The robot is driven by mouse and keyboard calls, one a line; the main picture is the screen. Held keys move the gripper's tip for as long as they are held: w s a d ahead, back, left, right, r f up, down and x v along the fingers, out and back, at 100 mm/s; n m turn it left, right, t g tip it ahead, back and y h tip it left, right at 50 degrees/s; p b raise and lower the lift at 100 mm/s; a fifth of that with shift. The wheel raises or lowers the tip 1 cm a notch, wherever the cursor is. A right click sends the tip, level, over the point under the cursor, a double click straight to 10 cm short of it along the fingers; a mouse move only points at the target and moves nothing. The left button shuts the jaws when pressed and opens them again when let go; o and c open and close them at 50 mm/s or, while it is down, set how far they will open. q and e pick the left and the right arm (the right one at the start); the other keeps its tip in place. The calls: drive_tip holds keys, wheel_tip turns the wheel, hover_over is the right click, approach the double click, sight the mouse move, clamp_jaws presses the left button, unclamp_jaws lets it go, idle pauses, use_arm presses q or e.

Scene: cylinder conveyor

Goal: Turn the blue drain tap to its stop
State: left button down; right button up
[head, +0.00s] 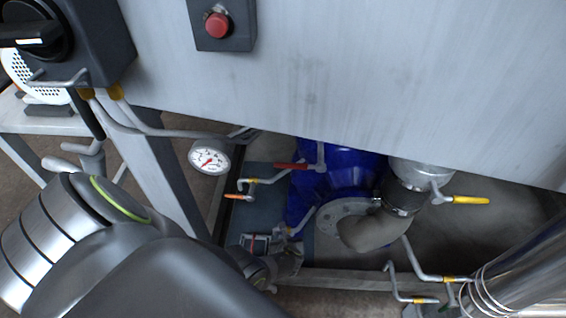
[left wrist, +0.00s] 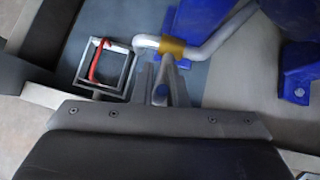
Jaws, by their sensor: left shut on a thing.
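The blue drain tap shows only as a small bit of blue (left wrist: 160,91) between my left gripper's fingers in the left wrist view. Its bent grey pipe (left wrist: 217,40) with a brass collar (left wrist: 172,47) lies just beyond the fingertips. My left gripper (left wrist: 163,80) is shut on the tap's handle; the fingers hide most of it. In the head view my left gripper (head: 288,252) is low in the middle, at the end of the same pipe (head: 303,219), beside the blue pump body. How far the tap is turned cannot be told. My right gripper is not in view.
A blue pump body (head: 340,172) stands close by. A red-handled tap (head: 291,166), an orange-handled tap (head: 238,197) and yellow-handled taps (head: 470,200) surround it. A square frame with a red piece (left wrist: 103,68) sits left of my fingers. A grey panel (head: 350,80) overhangs.

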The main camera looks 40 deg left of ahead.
use_arm(q)
drive_tip(key=shift+w+r, duration=0.1)
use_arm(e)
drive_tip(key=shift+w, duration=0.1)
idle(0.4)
use_arm(q)
drive_tip(key=c, duration=1.5)
unclamp_jaws()
drive_tip(key=shift+o, duration=0.2)
drive_tip(key=shift+d, duration=0.1)
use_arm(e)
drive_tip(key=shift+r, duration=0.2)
